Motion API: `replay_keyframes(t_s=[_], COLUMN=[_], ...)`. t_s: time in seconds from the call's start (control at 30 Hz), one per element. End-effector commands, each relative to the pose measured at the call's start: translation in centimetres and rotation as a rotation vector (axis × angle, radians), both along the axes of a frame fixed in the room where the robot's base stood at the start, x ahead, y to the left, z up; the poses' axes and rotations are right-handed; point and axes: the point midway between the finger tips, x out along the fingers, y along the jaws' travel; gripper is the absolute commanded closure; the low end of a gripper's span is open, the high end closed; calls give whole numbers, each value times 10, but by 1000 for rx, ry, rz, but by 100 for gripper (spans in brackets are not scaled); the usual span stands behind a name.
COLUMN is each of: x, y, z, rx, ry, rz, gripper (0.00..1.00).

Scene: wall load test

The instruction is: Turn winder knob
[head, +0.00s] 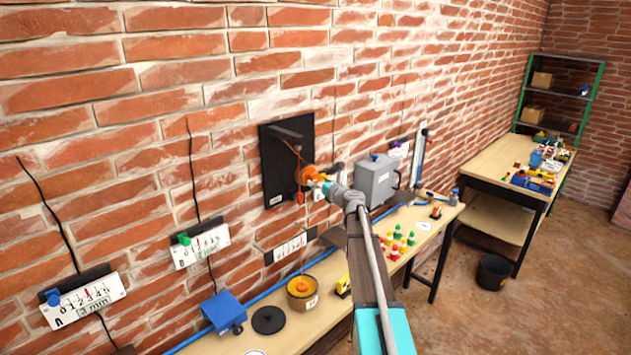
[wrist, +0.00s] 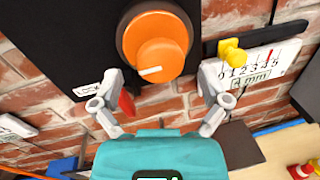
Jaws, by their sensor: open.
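The winder knob is an orange round knob (wrist: 160,50) with a white mark on its face, mounted on a black wall panel. In the wrist view it sits at the top centre, just beyond my fingers. In the head view the orange knob (head: 309,175) shows at the lower right of the black panel (head: 272,160), partly hidden by my gripper. My gripper (wrist: 157,102) is open and empty, its two grey fingers spread below the knob. A gap shows between fingertips and knob. A small red part (wrist: 127,102) lies behind the left finger.
A scale card with a yellow peg (wrist: 232,52) is on the wall right of the knob. A grey box (head: 376,178) stands close right of my gripper. The bench below holds a brown pot (head: 302,295), a blue box (head: 224,311) and several coloured pieces.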

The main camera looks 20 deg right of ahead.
Motion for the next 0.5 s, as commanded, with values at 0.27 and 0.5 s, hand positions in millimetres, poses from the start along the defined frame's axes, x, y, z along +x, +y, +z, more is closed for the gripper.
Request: replay_keyframes(t_s=[0.27, 0.5], x=[18, 18], y=[3, 4], z=[0, 0], rx=[0, 0], ry=[0, 0], rz=[-1, 0], gripper=[5, 5])
